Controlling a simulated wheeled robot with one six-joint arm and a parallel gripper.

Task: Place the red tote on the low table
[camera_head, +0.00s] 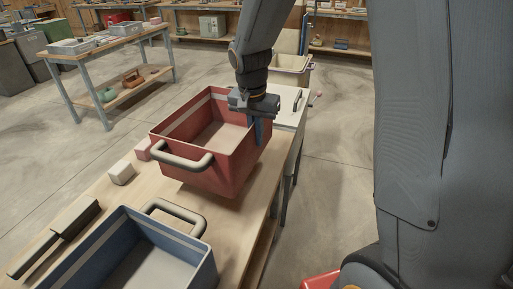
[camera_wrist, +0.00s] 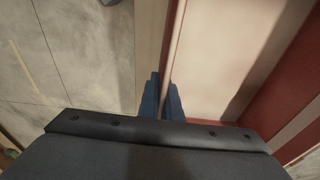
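The red tote (camera_head: 205,150), open-topped with a grey handle at its near end, is over the wooden worktable (camera_head: 100,200) in the head view. My gripper (camera_head: 257,132) is at the tote's right wall, pointing down. In the wrist view, the two blue fingers (camera_wrist: 162,100) are close together with the tote's wall rim (camera_wrist: 174,50) between them. They look shut on that wall. The tote looks empty. I cannot tell whether its underside touches the worktable. Which surface is the low table is not clear from these views.
A blue tote (camera_head: 150,240) stands on the near worktable, beside small pale blocks (camera_head: 121,172) and a dark long tool (camera_head: 75,220). A white-topped surface (camera_head: 290,104) lies behind the red tote. A shelved workbench (camera_head: 110,42) stands at left. Concrete floor is open at right.

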